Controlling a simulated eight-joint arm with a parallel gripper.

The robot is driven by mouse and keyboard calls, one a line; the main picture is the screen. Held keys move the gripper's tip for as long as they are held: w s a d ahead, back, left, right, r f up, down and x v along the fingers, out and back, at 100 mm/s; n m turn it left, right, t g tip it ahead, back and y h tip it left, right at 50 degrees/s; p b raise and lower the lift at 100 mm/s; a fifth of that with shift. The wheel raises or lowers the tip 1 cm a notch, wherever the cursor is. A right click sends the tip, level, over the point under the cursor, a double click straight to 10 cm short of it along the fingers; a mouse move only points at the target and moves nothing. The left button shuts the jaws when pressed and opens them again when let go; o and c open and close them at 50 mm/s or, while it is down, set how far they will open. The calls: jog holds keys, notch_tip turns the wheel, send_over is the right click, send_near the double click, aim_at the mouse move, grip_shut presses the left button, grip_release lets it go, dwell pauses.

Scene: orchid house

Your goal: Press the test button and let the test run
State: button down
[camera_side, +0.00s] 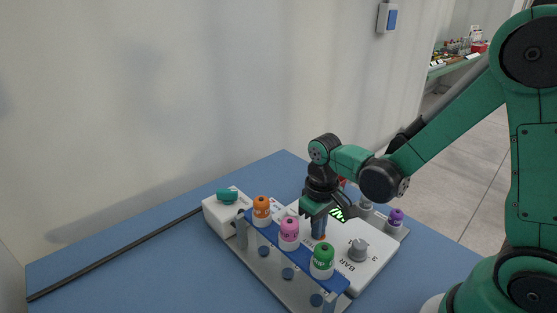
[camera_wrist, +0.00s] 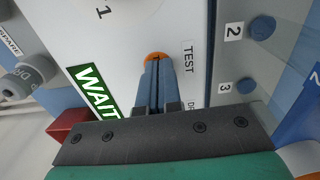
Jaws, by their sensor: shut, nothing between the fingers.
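My gripper (camera_wrist: 156,62) is shut and empty, pointing down at the white test device (camera_side: 345,270). In the wrist view its blue fingertips are over the orange test button (camera_wrist: 154,55), hiding most of it; I cannot tell whether they touch or press it. A TEST label (camera_wrist: 188,57) is beside the button. The display (camera_wrist: 93,92) reads WAIT in white on green; in the side view the display (camera_side: 338,213) is partly hidden by my gripper (camera_side: 320,234).
A rack with a blue top (camera_side: 268,231) holds orange (camera_side: 261,208), pink (camera_side: 289,230) and green (camera_side: 322,259) capped bottles close to my gripper. A purple-capped bottle (camera_side: 396,217) is at the right. The blue table (camera_side: 130,275) is mostly clear at left.

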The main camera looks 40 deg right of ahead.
aim_at(320, 241)
jog(key=shift+f, duration=0.1)
notch_tip(320, 241, up, 14)
jog(key=shift+a, duration=0.25)
dwell(0.5)
dwell(0.5)
jog(key=t, duration=0.2)
jog(key=s+f+t, duration=0.1)
jog(key=t, duration=0.1)
jog(key=s+f+t, duration=0.1)
jog(key=t, duration=0.2)
jog(key=shift+a+f, duration=0.15)
dwell(2.7)
